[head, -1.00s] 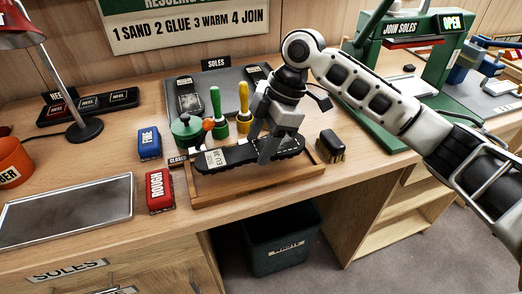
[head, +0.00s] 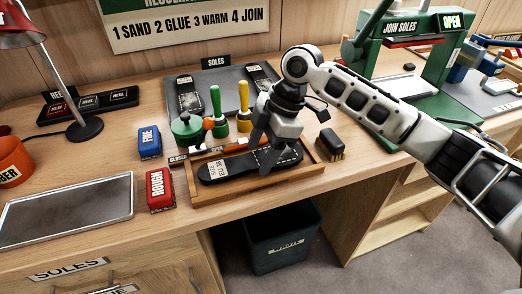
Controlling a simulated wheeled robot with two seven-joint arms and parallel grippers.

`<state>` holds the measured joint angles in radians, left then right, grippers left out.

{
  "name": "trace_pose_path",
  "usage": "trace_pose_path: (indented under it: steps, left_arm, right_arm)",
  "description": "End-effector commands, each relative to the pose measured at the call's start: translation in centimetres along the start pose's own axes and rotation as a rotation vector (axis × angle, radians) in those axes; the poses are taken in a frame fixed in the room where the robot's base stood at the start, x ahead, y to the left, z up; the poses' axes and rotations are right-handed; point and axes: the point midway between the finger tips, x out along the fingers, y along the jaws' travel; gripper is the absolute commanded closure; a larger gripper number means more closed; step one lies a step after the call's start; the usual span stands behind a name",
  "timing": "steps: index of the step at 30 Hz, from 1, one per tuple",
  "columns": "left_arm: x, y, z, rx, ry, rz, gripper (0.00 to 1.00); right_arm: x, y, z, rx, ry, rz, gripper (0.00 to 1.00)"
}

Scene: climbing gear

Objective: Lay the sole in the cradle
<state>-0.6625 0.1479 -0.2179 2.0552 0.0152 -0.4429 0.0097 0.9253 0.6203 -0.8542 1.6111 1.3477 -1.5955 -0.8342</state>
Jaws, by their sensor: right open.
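The dark sole (head: 238,166) with a pale label at its left end lies in the shallow wooden cradle (head: 262,192), long side across it, inside the rim. My right gripper (head: 263,153) is over the right half of the sole, fingers pointing down and apart. One finger hides a little of the sole, and I cannot tell whether the fingertips still touch it. My left gripper is not in view.
Green-handled and yellow-handled tools (head: 243,107) and a green pot (head: 186,131) stand close behind the cradle. A brush (head: 330,144) is at its right, and a red ROUGH block (head: 160,190) at its left. A grey tray (head: 68,211) lies farther left.

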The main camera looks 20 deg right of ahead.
Motion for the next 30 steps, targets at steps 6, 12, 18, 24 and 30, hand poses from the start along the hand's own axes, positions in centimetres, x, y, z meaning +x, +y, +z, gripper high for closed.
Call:
trace_pose_path:
  steps: [6, 12, 18, 24, 30]
  left_arm:
    - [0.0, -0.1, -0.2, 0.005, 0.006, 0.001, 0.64]
    - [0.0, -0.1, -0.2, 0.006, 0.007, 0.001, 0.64]
    - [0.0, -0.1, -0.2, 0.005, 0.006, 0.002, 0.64]
    - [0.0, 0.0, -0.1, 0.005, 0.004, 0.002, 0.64]
    - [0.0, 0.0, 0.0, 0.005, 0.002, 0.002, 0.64]
  right_arm:
    - [-4.1, 0.1, 0.0, 0.0, 0.0, 0.005, 0.39]
    - [-8.4, 0.1, 0.0, 0.002, 0.0, 0.005, 0.39]
    - [-11.1, 0.1, 0.0, 0.002, 0.001, 0.002, 0.39]
    - [-11.8, 0.0, 0.0, 0.002, 0.0, 0.0, 0.39]
    - [-11.7, 0.0, 0.0, 0.002, 0.0, 0.0, 0.39]
